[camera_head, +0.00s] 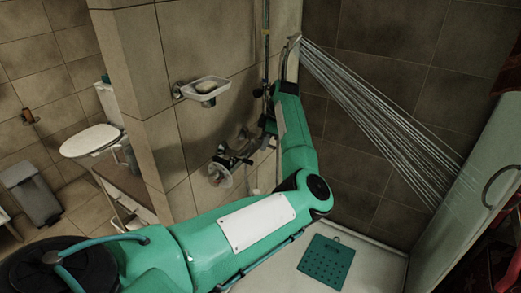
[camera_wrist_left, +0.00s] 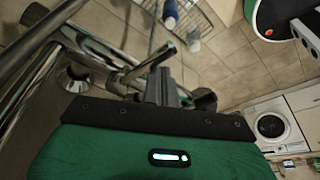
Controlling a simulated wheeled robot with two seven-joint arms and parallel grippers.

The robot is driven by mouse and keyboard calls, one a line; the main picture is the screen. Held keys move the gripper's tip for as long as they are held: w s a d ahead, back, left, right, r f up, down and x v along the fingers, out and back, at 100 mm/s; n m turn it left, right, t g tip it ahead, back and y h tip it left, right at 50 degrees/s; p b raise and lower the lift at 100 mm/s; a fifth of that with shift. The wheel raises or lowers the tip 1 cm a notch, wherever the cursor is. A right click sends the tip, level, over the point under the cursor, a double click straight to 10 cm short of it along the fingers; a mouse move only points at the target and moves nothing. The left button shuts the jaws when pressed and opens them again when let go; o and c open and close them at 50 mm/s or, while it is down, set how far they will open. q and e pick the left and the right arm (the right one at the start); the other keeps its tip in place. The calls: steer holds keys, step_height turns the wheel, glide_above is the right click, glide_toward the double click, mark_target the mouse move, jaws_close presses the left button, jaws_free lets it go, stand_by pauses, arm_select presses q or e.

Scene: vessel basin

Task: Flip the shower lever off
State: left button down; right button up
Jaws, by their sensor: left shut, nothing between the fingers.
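The chrome shower mixer (camera_head: 222,168) is on the tiled wall in the head view, partly hidden behind my green left arm. Water sprays from the shower head (camera_head: 294,40) down to the right. In the left wrist view, the chrome lever (camera_wrist_left: 140,70) juts out from the mixer body to the upper right. My left gripper (camera_wrist_left: 168,88) is shut and empty, close beside the lever. I cannot tell whether its fingers touch the lever. In the head view its fingertips are hard to make out. My right gripper is not in view.
A soap dish (camera_head: 205,88) is on the wall above the mixer. A teal mat (camera_head: 326,262) lies on the white shower tray (camera_head: 375,270). A glass panel (camera_head: 470,200) stands at right, a toilet (camera_head: 92,140) beyond the wall at left. A washing machine (camera_wrist_left: 272,127) shows in the wrist view.

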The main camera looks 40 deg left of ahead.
arm_select(q)
steer(key=shift+w, duration=0.55)
steer(key=shift+w+r+b, duration=0.1)
steer(key=shift+r+b, duration=0.1)
steer(key=shift+b, duration=0.1)
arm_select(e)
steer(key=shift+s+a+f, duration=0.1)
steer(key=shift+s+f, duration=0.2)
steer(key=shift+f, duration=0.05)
